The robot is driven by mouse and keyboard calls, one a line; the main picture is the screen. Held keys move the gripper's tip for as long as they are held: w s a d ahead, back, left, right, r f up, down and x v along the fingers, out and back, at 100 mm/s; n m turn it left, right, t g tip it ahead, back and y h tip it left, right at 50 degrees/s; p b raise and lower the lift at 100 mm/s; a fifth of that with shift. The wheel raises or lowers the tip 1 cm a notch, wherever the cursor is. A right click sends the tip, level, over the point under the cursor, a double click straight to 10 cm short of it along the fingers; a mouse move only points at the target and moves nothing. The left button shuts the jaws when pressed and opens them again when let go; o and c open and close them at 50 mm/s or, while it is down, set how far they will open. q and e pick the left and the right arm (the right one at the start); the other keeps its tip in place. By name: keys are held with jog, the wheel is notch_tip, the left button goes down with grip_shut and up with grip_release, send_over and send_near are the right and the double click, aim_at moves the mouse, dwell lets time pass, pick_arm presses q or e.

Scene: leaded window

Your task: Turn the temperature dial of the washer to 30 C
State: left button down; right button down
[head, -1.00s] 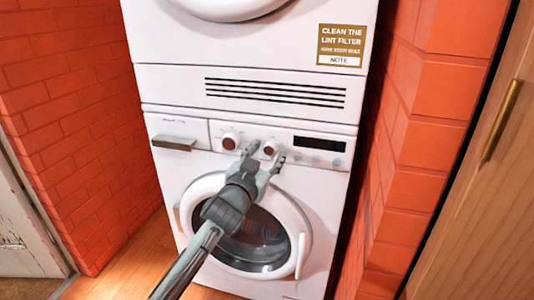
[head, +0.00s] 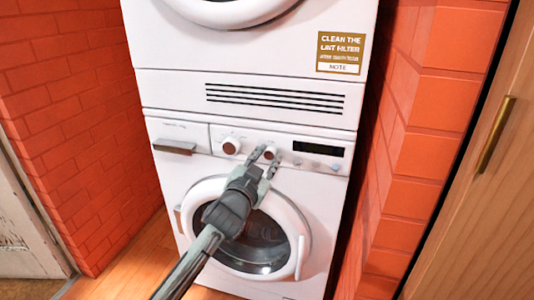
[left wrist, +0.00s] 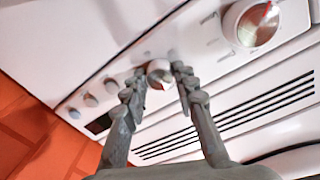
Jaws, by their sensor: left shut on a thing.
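The white washer (head: 180,215) stands under a dryer, with a control panel above its round door. A small round dial (head: 270,153) sits right of a larger dial (head: 231,146) on the panel; no label is readable enough to tell which one is temperature. My left gripper (head: 268,156) has its fingertips on either side of the small dial, shut on it. The left wrist view shows the small dial (left wrist: 160,73) between the fingertips (left wrist: 160,78). The larger dial (left wrist: 255,22), with a red mark, is clear of the fingers there. My right gripper is not in view.
Small buttons (head: 316,163) and a dark display (head: 318,149) lie right of the dials. The detergent drawer (head: 175,147) is at the panel's left. Brick walls (head: 420,150) flank the stack closely. A wooden door with a brass handle (head: 495,135) is at right.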

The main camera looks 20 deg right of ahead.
pick_arm(q)
jog(key=m+p, duration=0.3)
jog(key=m, duration=0.3)
jog(key=shift+r, duration=0.1)
jog(key=shift+m+y+p, duration=0.3)
jog(key=shift+m+p, duration=0.5)
jog(key=shift+m, duration=0.9)
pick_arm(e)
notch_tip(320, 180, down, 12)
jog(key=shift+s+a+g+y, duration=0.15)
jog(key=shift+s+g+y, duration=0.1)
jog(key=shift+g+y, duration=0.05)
pick_arm(q)
jog(key=c, duration=1.2)
grip_release()
jog(key=shift+s, duration=0.1)
jog(key=v, duration=1.2)
